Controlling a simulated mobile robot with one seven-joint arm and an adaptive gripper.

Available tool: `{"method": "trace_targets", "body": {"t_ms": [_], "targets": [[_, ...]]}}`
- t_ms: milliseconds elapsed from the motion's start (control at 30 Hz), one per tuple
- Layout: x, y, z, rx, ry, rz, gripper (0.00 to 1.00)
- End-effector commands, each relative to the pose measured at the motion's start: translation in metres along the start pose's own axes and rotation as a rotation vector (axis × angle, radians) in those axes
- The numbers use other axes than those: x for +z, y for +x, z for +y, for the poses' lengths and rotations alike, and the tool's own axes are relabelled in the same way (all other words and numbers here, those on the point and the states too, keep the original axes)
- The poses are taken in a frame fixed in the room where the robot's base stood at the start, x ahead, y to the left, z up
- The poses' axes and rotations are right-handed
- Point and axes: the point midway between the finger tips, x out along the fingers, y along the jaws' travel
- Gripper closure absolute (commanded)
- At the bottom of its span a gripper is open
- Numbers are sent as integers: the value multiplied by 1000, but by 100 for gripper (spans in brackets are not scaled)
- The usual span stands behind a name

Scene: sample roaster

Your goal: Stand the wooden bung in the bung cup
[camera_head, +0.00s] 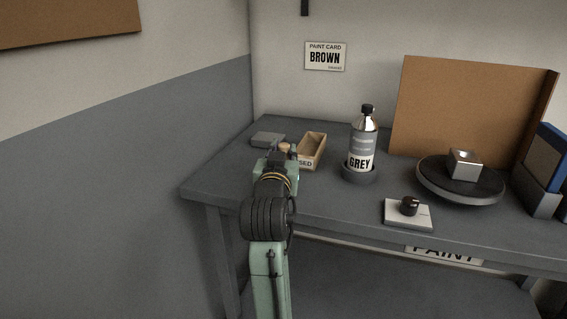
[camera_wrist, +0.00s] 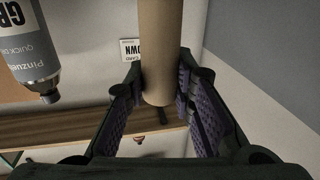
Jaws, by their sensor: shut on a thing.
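The wooden bung (camera_wrist: 160,50) is a plain tan cylinder in the wrist view, which is upside down. My gripper (camera_wrist: 158,95) is shut on it, with a ridged finger pad on each side. In the head view my gripper (camera_head: 283,155) is over the left part of the bench, and a small tan end of the bung (camera_head: 285,147) shows beside the wooden box. My arm hides most of the bung there. I cannot pick out the bung cup for certain; a low grey block (camera_head: 268,139) lies just behind my gripper.
The open wooden box (camera_head: 313,151) is close right of my gripper. The GREY bottle (camera_head: 362,145) stands in a dark round holder (camera_head: 360,174). Further right are a white pad with black knob (camera_head: 408,213) and a turntable (camera_head: 440,184) bearing a metal block (camera_head: 465,165). Bench front left is clear.

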Motion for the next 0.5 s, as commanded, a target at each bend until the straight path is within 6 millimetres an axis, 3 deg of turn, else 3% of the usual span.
{"method": "trace_targets", "body": {"t_ms": [100, 200, 500], "targets": [[22, -1, 0, 0, -1, -6, 100], [32, -2, 0, 0, -1, -3, 100], [34, -2, 0, 0, 0, -1, 100]]}}
